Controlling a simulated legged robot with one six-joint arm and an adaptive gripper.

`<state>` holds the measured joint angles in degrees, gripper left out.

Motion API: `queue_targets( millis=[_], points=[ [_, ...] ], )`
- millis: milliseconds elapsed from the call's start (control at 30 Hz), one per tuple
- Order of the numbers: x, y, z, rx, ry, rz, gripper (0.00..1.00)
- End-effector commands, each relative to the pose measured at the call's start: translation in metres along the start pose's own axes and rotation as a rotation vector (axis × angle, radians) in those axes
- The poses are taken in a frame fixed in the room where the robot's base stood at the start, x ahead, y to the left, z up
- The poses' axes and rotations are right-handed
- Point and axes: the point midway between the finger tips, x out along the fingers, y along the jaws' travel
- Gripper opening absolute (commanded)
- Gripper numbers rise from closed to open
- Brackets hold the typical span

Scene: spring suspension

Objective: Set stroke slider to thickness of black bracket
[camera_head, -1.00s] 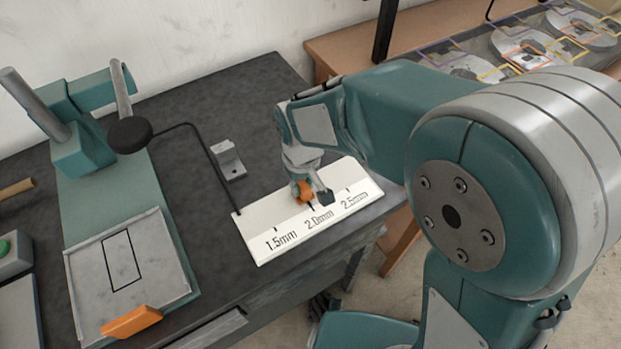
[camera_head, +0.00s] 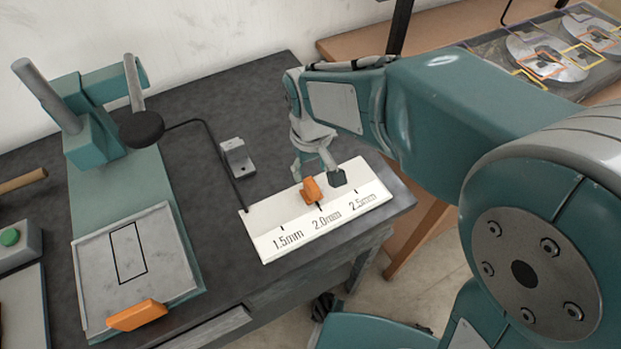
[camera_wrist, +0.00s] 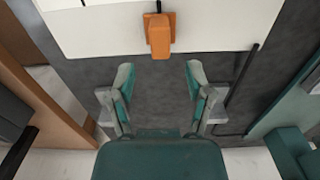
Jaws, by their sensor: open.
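The stroke slider is an orange block (camera_head: 311,189) on a white scale plate (camera_head: 268,246) marked 1.5mm, 2.0mm and 2.5mm. It sits at about the 2.0mm mark. It also shows in the wrist view (camera_wrist: 160,36) at the top centre. My gripper (camera_head: 318,173) is open beside the slider and empty. In the wrist view its two fingers (camera_wrist: 160,80) stand wide apart, with the slider ahead of them and between their lines, not touching. I cannot make out a black bracket; a small grey metal bracket (camera_head: 238,158) stands behind the plate.
A thin black rod (camera_head: 213,144) runs to the plate's left end. A teal press-like fixture (camera_head: 135,200) with an orange tab (camera_head: 137,315) stands at left, near a green button (camera_head: 10,237).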

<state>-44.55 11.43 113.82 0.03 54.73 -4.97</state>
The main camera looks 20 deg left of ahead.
Motion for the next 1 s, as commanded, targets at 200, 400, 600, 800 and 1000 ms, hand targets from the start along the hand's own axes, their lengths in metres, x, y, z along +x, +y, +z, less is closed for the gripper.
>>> queue_targets(
  millis=[200,400,600,800,1000],
  points=[
    [-0.042,0.000,-0.002,0.000,0.002,0.001,0.66],
    [-0.058,-0.001,-0.002,0.000,-0.001,0.001,0.66],
    [-0.059,-0.001,-0.002,0.000,-0.002,0.001,0.66],
    [-0.059,-0.001,-0.002,0.000,-0.002,0.001,0.66],
    [-0.063,0.006,0.003,0.018,0.008,0.002,0.66]
  ],
)
